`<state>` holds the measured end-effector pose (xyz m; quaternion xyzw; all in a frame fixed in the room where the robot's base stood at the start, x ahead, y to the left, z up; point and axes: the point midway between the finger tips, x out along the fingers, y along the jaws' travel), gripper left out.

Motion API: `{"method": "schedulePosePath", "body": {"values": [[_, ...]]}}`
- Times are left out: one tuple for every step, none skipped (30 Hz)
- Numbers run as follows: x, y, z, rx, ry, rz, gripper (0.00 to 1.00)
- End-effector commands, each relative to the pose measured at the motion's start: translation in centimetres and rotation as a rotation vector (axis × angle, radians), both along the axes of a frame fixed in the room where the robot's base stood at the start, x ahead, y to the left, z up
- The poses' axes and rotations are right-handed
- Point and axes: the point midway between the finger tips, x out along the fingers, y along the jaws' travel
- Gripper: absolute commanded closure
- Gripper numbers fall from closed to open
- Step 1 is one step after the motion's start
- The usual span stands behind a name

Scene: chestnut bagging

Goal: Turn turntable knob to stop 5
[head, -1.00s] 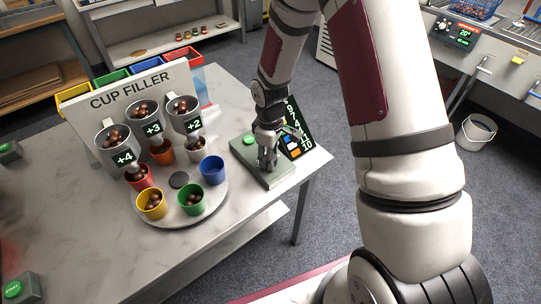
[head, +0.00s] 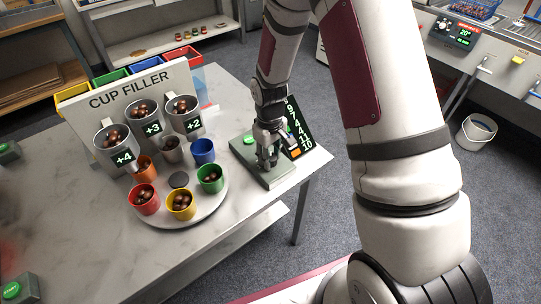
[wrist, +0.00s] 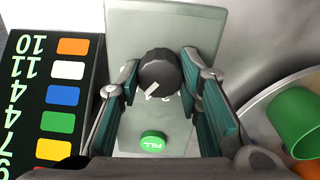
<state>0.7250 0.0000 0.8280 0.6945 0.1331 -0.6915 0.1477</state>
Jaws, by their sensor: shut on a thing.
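The turntable knob (wrist: 158,73) is dark and round with a white pointer mark toward its lower side in the wrist view. My gripper (wrist: 163,88) has a finger on each side of it and is shut on it. In the head view my gripper (head: 268,162) points down at the green-grey control box (head: 277,178) and hides the knob. The stop marks are mostly covered. The turntable (head: 180,220) carries orange (head: 146,166), white (head: 172,150), blue (head: 203,151), green (head: 211,180), yellow (head: 181,206) and red (head: 145,199) cups. Chestnuts show in several cups.
The cup filler (head: 128,90) holds three dispensers marked +4, +3 and +2 over the turntable's back. A green FILL button (wrist: 153,141) is beside the knob. A black panel (wrist: 52,100) lists colours with numbers.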

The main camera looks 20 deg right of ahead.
Motion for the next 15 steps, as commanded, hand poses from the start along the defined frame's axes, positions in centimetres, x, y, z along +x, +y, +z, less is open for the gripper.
{"method": "schedulePosePath", "body": {"values": [[0.01,0.06,-0.04,0.000,0.000,-0.024,0.96],[0.01,0.05,-0.03,0.000,0.000,-0.040,0.96],[0.00,0.04,-0.03,0.000,0.000,-0.058,0.96],[0.00,0.04,-0.03,0.000,0.000,-0.070,0.96],[0.00,0.04,-0.03,0.000,0.000,-0.082,0.96],[0.01,0.06,-0.03,0.000,0.000,-0.094,0.96],[0.00,0.07,-0.03,0.000,0.000,-0.102,0.96],[0.00,0.07,-0.03,0.000,0.000,-0.110,0.96],[0.00,0.08,-0.03,0.000,0.000,-0.119,0.96],[0.00,0.08,-0.02,0.001,0.001,-0.124,0.96],[0.00,0.08,-0.02,0.001,0.001,-0.129,0.96],[0.00,0.08,-0.02,0.001,0.001,-0.133,0.96],[0.00,0.08,-0.02,0.001,0.001,-0.135,0.96],[0.00,0.08,-0.02,0.001,0.000,-0.137,0.96],[0.00,0.08,-0.02,0.001,0.000,-0.138,0.96]]}}
